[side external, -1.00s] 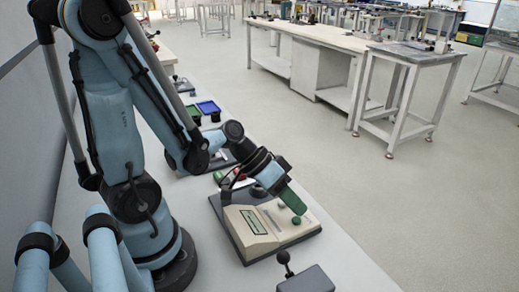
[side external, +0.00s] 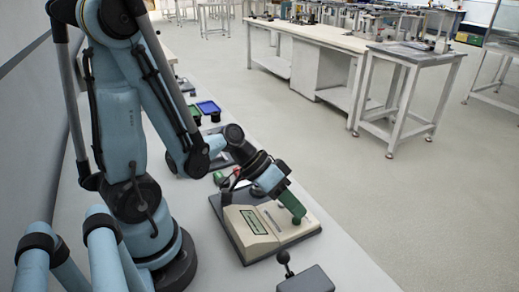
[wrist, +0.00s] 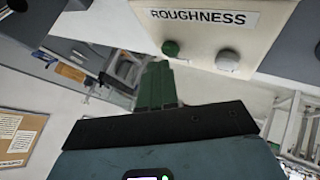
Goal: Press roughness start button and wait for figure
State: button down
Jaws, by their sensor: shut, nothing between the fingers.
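The roughness tester is a beige box (side external: 254,237) on a dark base, with a small display (side external: 253,221). The display text is too small to read.
A dark block with a black ball-topped lever (side external: 306,280) stands at the bench's near end. Green and blue bins (side external: 208,107) and a red item lie behind the tester. The aisle floor (side external: 400,200) to the right is clear.

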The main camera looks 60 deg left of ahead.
aim_at(293, 217)
jog(key=shift+r, duration=0.1)
jog(key=shift+r, duration=0.35)
dwell(0.3)
jog(key=shift+r, duration=2.5)
jog(key=shift+a+r+n+t+y, duration=0.15)
jog(key=shift+a+r+y, duration=0.5)
jog(key=shift+y, duration=0.5)
jog(key=shift+a+r+n+t+y, duration=0.15)
jog(key=shift+a+r+y, duration=0.25)
jog(key=shift+a+y, duration=0.5)
jog(key=shift+a+r+t+y, duration=0.2)
jog(key=shift+a+r+y, duration=0.35)
jog(key=shift+y, duration=0.8)
